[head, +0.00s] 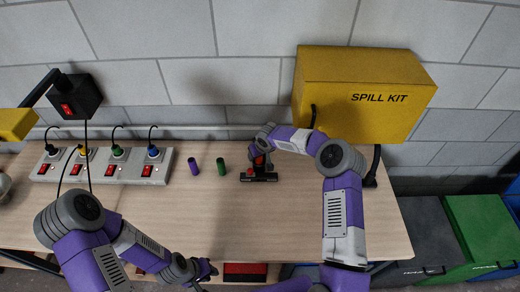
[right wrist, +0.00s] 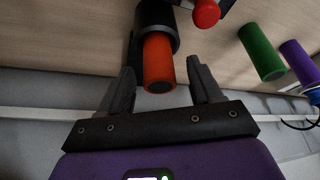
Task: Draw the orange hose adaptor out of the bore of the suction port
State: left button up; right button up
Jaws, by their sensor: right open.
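The orange hose adaptor (right wrist: 158,65) sticks out of the bore of the dark suction port (right wrist: 155,25) in the right wrist view. My right gripper (right wrist: 162,88) is open. Its fingers stand either side of the adaptor's free end, with a gap visible on both sides. In the head view the suction port (head: 259,178) stands on the bench, partly hidden by my right wrist and gripper. A red knob (right wrist: 206,12) shows beside the port. My left gripper (head: 207,270) is low near the bench's front edge, away from the port; its finger gap is unclear.
A green cylinder (head: 222,168) and a purple cylinder (head: 194,166) stand left of the port. A power strip (head: 100,166) with several plugs lies further left. The yellow spill kit box (head: 360,95) is behind my right arm. The bench's middle front is clear.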

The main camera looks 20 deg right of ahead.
jog(key=shift+x, duration=0.95)
jog(key=shift+w, duration=0.1)
jog(key=c, duration=1)
jog(key=shift+r+p, duration=1.1)
jog(key=shift+r, duration=1.85)
jog(key=shift+c, duration=0.2)
jog(key=shift+r, duration=1.55)
